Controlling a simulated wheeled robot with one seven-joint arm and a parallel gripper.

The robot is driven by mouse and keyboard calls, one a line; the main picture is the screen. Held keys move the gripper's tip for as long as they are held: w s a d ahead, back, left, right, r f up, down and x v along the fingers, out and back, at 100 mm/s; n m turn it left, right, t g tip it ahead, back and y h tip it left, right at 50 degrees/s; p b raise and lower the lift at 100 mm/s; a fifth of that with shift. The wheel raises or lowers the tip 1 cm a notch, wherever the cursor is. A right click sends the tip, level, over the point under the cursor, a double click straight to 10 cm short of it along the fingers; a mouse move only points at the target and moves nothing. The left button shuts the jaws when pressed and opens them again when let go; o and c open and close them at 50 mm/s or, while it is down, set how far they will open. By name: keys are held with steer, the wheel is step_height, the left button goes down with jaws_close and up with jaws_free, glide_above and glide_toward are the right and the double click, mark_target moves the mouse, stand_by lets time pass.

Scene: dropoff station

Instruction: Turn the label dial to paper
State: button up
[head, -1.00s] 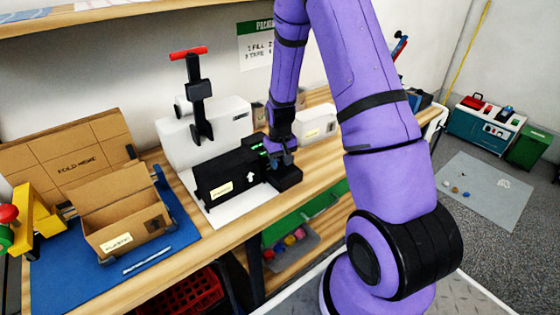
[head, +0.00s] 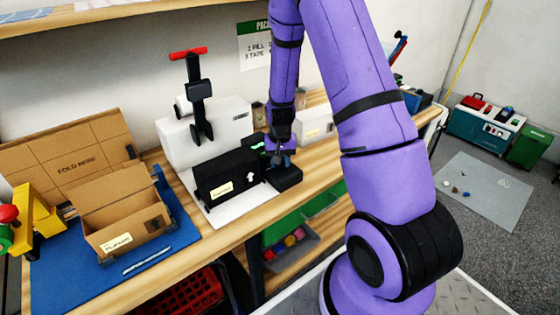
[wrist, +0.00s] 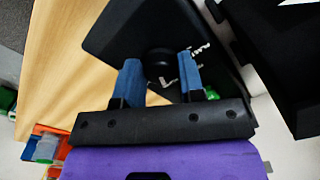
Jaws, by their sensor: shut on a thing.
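The label dial (wrist: 159,58) is a dark round knob on a black panel (wrist: 120,38), seen in the wrist view between my two blue fingertips. My gripper (wrist: 160,75) is shut on it. Pale markings show on the panel beside the dial, too small and skewed to read, so I cannot tell its setting. In the head view my gripper (head: 281,158) points down at a low black box (head: 287,179) at the right end of the black machine (head: 226,177); the dial is hidden there.
A white machine (head: 170,137) with a red-handled press stands behind. An open cardboard box (head: 125,207) sits on a blue mat (head: 60,283) at left. Bare wooden bench (head: 235,233) runs along the front. A small white box (head: 318,126) stands behind my gripper.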

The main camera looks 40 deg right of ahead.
steer(key=o, duration=0.9)
step_height(320, 180, up, 11)
steer(key=shift+f, duration=0.1)
stand_by(0.4)
